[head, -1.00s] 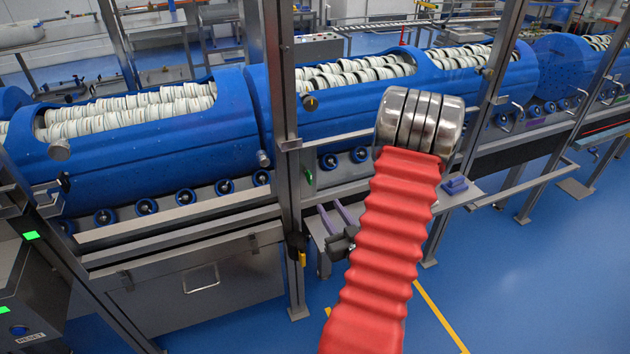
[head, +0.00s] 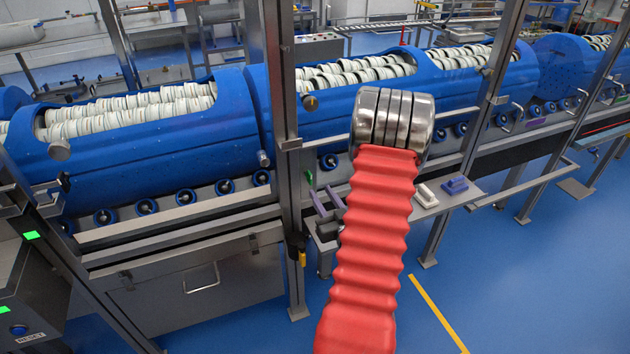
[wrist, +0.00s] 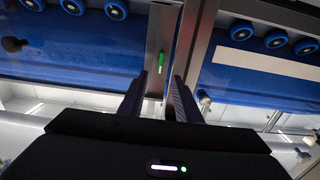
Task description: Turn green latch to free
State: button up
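The green latch (head: 309,178) is a small green piece on the side of the steel upright post in the head view. In the wrist view the green latch (wrist: 162,57) stands roughly lengthwise along the steel post, just beyond the gap between my fingers. My gripper (wrist: 160,78) is open and empty, with a finger to each side of that gap. In the head view my gripper (head: 321,189) shows as two purplish fingers pointing at the post, just right of and below the latch. My red-sleeved arm partly hides the gripper's body. I cannot tell whether the fingers touch anything.
The steel post (head: 287,130) stands in front of the blue tub carriers (head: 160,140). A yellow-and-black piece (head: 302,256) hangs low on the post. Blue floor lies open at right.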

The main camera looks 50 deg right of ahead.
aim_at(309, 177)
jog(key=x, duration=0.7)
jog(key=shift+w+d, duration=0.1)
jog(key=shift+w, duration=0.05)
jog(key=shift+c, duration=0.3)
